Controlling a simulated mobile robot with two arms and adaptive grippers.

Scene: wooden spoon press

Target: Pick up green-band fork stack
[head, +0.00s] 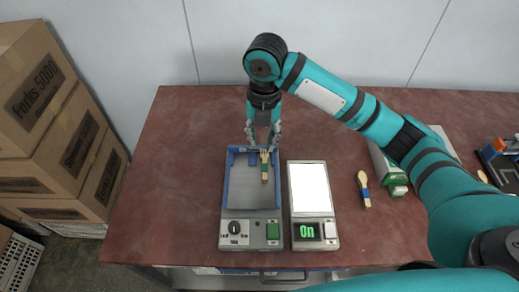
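The green-band fork stack (265,168) is a small wooden bundle with a green band. It lies in the blue-framed grey tray of a press (240,185), near the tray's far right side. My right gripper (263,140) points down at the far edge of this tray, just behind the stack's far end. Its two fingers are spread apart, and I see nothing clamped between them. Whether a finger touches the stack is too small to tell. My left gripper is not in view.
A scale (309,188) with a lit white plate and an "On" display stands right of the press. A blue-band utensil stack (364,190) and a green-and-white carton (390,172) lie further right. Cardboard boxes (35,90) stand left of the table. The table's left side (170,170) is clear.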

